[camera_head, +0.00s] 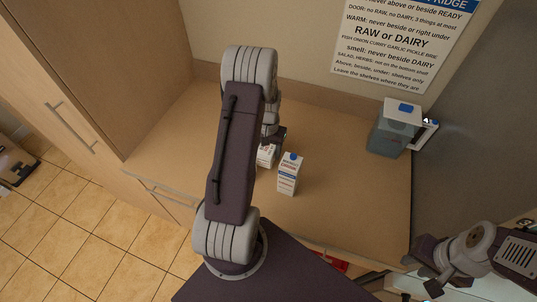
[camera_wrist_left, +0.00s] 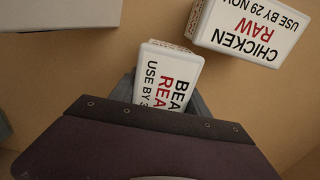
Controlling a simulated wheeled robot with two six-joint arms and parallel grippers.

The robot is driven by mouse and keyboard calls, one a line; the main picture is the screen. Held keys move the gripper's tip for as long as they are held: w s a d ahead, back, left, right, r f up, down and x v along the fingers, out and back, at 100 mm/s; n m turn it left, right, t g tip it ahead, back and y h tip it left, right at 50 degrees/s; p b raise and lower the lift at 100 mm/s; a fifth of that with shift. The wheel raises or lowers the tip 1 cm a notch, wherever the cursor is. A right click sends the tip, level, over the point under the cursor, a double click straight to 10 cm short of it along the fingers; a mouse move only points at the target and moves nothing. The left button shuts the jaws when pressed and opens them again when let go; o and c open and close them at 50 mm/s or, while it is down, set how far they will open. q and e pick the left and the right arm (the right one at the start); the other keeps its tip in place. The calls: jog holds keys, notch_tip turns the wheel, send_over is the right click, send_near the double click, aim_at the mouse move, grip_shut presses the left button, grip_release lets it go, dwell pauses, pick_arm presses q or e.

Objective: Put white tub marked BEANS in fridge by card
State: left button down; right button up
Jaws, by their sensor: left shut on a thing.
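The white tub with the partly hidden label "BEA... REA... USE BY 3..." (camera_wrist_left: 166,77) is between the fingers of my left gripper (camera_wrist_left: 170,95), which is shut on it. In the head view my left arm hides most of that gripper (camera_head: 274,138); a small white lettered thing (camera_head: 266,155) shows just below it, and I cannot tell which tub it is. My right gripper (camera_head: 422,275) is at the lower right, open and empty. The card (camera_head: 395,40) hangs on the back wall; its top is cut off, with "...RIDGE" and rules on RAW, READY, DAIRY, WARM and smell.
A white tub marked CHICKEN RAW, USE BY 29 NOV (camera_wrist_left: 246,30) lies close to the held tub. A white carton with a blue cap (camera_head: 289,174) stands on the wooden counter (camera_head: 345,205). A blue-grey container (camera_head: 394,132) stands back right, beside a grey panel (camera_head: 480,130). The counter's left is clear.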

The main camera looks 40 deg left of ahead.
pick_arm(q)
notch_tip(320, 180, up, 8)
jog(key=shift+f+b, duration=0.1)
jog(key=shift+b, duration=0.25)
jog(key=shift+d, duration=0.1)
